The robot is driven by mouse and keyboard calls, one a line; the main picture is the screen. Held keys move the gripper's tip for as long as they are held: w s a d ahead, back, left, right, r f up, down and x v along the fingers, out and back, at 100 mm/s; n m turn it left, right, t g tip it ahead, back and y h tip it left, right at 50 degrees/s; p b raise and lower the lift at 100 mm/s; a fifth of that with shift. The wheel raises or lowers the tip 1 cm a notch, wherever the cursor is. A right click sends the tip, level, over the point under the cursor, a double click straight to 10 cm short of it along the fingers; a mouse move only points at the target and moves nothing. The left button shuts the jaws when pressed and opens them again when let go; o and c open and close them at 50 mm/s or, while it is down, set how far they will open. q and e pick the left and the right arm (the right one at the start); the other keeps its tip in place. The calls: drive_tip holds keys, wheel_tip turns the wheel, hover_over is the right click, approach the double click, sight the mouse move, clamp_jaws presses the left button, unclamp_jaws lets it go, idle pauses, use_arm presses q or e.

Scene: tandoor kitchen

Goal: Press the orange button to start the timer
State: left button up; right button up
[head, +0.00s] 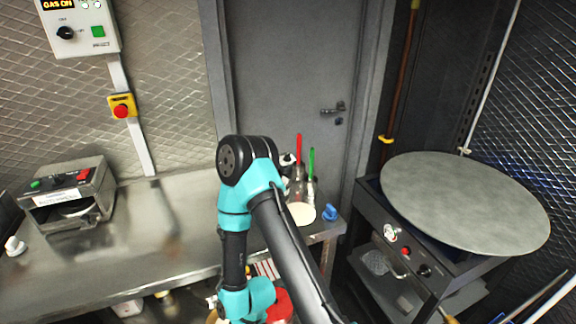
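I cannot make out a button that is clearly orange. A grey metal box (70,194) on the left of the steel counter has a green button (36,184) and a red button (84,175) on its top; its label is too blurred to read. A teal and black arm of mine (250,180) rises from the bottom, right of centre, bends at the top and drops to the lower edge. Its gripper does not show. My other arm and its gripper are out of view.
A wall panel (82,45) reads "GAS ON", with a red emergency knob (121,111) below. The steel counter (180,225) is clear between box and arm. Red- and green-handled tools (310,165) stand behind the arm. A round plate (465,200) tops the right-hand unit.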

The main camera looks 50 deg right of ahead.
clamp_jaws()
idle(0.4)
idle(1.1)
